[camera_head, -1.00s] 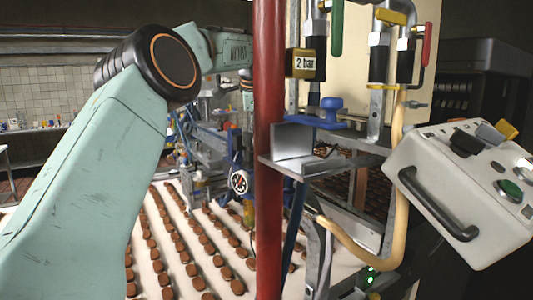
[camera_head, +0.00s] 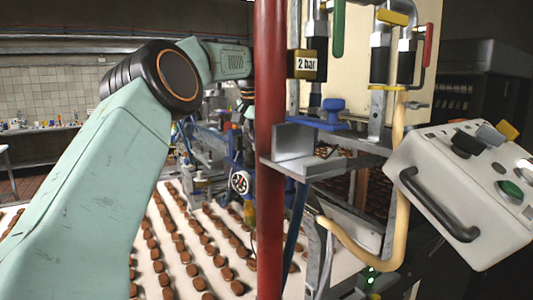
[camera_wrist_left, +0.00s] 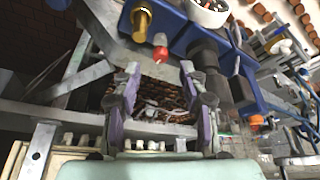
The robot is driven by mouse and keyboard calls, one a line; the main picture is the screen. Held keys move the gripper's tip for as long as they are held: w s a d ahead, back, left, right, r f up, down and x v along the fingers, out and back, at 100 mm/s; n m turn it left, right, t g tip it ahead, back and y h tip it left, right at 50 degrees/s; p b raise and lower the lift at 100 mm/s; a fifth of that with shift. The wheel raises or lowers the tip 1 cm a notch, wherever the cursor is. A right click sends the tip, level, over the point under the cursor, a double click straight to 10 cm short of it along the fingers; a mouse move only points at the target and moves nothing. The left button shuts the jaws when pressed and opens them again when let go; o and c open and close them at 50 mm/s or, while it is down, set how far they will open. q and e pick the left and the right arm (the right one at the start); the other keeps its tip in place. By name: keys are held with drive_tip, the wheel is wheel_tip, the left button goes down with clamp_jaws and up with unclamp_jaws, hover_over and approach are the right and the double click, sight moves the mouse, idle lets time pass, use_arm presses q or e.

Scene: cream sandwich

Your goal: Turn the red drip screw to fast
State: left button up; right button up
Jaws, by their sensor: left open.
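My left gripper (camera_wrist_left: 160,72) is open and empty. Its two fingers point up the picture, one on each side of the line to the red screw, with their tips a little below it. I cannot tell the depth gap between them. In the head view, the red screw cannot be made out, and my left gripper is hidden behind the red post (camera_head: 270,150).
A round gauge (camera_wrist_left: 208,10) and a blue block (camera_wrist_left: 188,40) sit close to the fingers. In the head view, rows of brown biscuits lie on a white belt (camera_head: 162,240). A grey control box (camera_head: 470,200) with a handle is at the right.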

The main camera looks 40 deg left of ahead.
use_arm(q)
drive_tip(key=x, duration=0.4)
drive_tip(key=shift+w+r, duration=0.1)
drive_tip(key=shift+w, duration=0.05)
drive_tip(key=shift+d, duration=0.1)
drive_tip(key=shift+c, duration=0.4)
drive_tip(key=c, duration=0.5)
clamp_jaws()
